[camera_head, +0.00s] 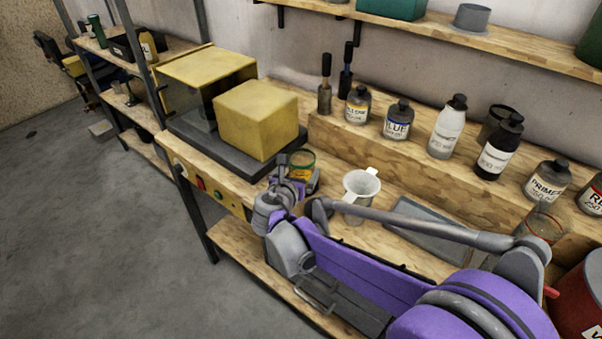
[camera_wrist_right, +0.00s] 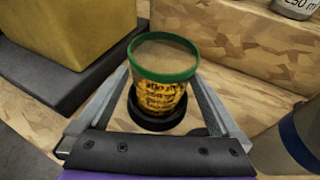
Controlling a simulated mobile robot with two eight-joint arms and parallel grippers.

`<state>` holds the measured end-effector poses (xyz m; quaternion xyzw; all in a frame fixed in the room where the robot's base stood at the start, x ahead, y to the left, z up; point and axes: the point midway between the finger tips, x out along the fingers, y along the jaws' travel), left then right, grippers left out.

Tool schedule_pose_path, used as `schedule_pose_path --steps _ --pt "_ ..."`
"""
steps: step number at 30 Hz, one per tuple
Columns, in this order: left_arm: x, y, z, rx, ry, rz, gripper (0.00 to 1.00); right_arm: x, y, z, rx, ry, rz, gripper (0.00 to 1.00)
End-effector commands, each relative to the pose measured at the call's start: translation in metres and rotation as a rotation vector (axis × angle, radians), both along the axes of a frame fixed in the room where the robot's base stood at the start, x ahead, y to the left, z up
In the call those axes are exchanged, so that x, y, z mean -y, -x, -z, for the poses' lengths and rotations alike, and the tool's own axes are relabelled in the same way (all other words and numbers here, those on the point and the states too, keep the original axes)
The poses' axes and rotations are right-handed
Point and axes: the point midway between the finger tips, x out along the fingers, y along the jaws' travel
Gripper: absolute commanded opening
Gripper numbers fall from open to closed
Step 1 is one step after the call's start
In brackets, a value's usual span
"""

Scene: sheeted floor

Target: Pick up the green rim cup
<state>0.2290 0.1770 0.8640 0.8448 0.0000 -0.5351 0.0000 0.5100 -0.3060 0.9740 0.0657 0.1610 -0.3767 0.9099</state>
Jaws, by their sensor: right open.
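The green rim cup (camera_head: 301,163) stands upright on the wooden bench, just right of the dark base under the yellow block. In the right wrist view the cup (camera_wrist_right: 160,78) has a green rim, a yellow printed body and a dark foot. My right gripper (camera_head: 297,177) is at the cup, partly in front of it in the head view. In the wrist view its fingers (camera_wrist_right: 164,105) are open, one on each side of the cup. I cannot tell whether either finger touches it. My left gripper is not in view.
A yellow block (camera_head: 257,118) on a dark base stands left of the cup. A white funnel-topped beaker (camera_head: 361,186) stands close on the right. Labelled bottles line the raised wooden step (camera_head: 420,176) behind. A grey tray (camera_head: 430,228) lies farther right.

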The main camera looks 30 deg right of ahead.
Motion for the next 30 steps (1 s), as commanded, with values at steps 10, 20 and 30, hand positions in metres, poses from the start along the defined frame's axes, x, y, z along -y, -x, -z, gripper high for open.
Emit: schedule_pose_path --steps 10,20,30 --pt "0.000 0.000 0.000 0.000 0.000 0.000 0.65 0.028 -0.026 0.017 0.000 -0.002 0.003 1.00" --pt "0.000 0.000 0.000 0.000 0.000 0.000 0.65 0.037 -0.035 0.022 0.001 -0.002 0.001 1.00" --pt "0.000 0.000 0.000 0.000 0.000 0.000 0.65 0.037 -0.035 0.022 0.001 -0.002 0.001 0.48"
